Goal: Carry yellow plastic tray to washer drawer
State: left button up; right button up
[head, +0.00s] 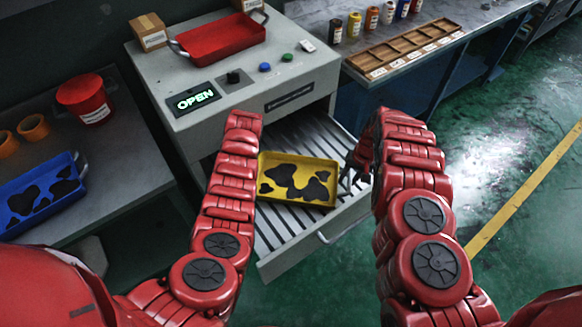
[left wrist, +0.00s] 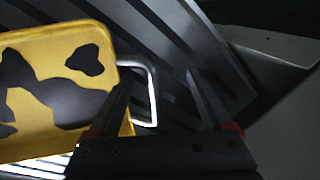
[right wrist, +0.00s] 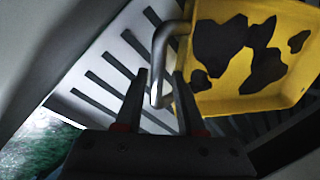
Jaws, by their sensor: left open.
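The yellow tray (head: 262,170) with dark patches rests inside the open, ribbed washer drawer (head: 282,257). My left gripper (left wrist: 160,78) is open at one end of the tray. That end's metal handle (left wrist: 153,95) shows between its fingers, not clasped. In the head view my left arm hides this gripper. My right gripper (head: 355,172) is at the tray's other end. In the right wrist view the other handle (right wrist: 158,65) passes between its fingers, which stand closer together than the left ones. Whether they grip the handle is unclear.
The washer (head: 160,97) shows a lit OPEN sign, with a red tray (head: 222,38) on top. A blue tray (head: 40,203) and a red bucket (head: 84,98) stand on the left bench. A wooden rack (head: 405,50) is on the right bench. The green floor at right is clear.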

pick_arm(q)
jog(key=shift+d, duration=0.3)
pick_arm(e)
jog(key=shift+a, duration=0.2)
pick_arm(q)
jog(key=shift+d+r, duration=0.1)
jog(key=shift+r, duration=0.25)
pick_arm(e)
jog(key=shift+a, duration=0.15)
pick_arm(q)
jog(key=v, duration=0.7)
jog(key=shift+r, duration=0.1)
pick_arm(e)
jog(key=shift+o, duration=0.4)
jog(key=shift+w, duration=0.1)
